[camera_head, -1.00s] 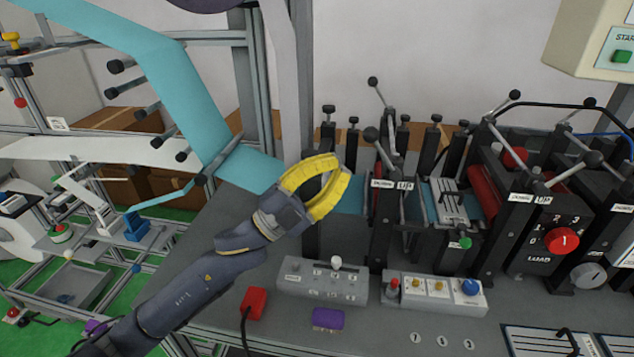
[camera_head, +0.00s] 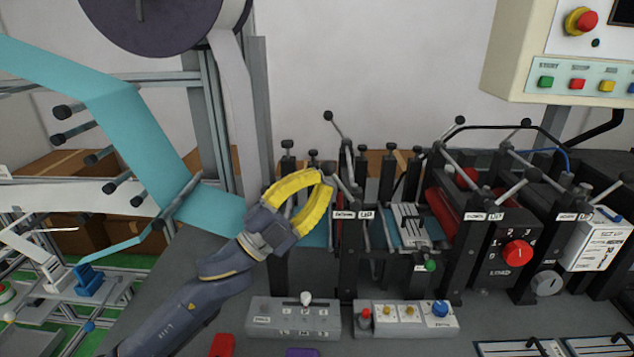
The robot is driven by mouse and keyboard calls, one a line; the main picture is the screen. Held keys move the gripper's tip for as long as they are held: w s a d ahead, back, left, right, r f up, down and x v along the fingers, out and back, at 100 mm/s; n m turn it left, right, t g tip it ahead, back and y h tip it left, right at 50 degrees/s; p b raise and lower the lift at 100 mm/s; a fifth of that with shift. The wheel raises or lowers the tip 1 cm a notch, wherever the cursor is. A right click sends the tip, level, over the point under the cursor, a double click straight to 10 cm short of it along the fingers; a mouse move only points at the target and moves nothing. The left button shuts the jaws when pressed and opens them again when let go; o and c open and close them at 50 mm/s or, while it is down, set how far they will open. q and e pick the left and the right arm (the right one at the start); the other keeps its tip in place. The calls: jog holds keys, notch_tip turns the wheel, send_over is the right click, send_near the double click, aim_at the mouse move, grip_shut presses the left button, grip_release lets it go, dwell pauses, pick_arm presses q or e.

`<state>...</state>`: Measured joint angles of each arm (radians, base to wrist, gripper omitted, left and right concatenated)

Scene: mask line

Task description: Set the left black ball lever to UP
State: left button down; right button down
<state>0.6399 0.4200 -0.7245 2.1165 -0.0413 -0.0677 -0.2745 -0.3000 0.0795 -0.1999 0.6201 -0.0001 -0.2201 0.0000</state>
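The left black ball lever (camera_head: 329,168) stands on the leftmost black station, with its ball up and tilted to the left. A small DOWN/UP label (camera_head: 352,214) sits below it. My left gripper (camera_head: 328,183) has yellow fingers whose tips come together. They are right at the ball and hide part of it and the rod. I cannot tell whether they touch it. Nothing shows between the fingers. My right gripper is not in view.
Another ball-ended lever (camera_head: 328,116) rises behind. More ball levers (camera_head: 512,192) stand on the right stations. A grey switch box (camera_head: 294,319) and a button box (camera_head: 408,318) lie in front. A teal web (camera_head: 130,110) runs at left. A control panel (camera_head: 560,60) hangs at upper right.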

pick_arm(q)
jog(key=shift+r, duration=0.1)
jog(key=shift+d+r+m+g, duration=0.15)
jog(key=shift+d+m+g, duration=0.05)
jog(key=shift+m+g, duration=0.1)
jog(key=shift+d+r+m+g+y, duration=0.3)
jog(key=shift+m+g+y, duration=0.1)
jog(key=shift+m+g, duration=0.15)
jog(key=d+r+m+g+y, duration=0.1)
jog(key=d+m+g+y, duration=0.1)
jog(key=d, duration=0.9)
jog(key=shift+s+m+g+y, duration=0.35)
jog(key=shift+s+g+y, duration=0.05)
jog(key=shift+g, duration=0.05)
dwell(0.8)
jog(key=shift+d, duration=0.2)
dwell(0.3)
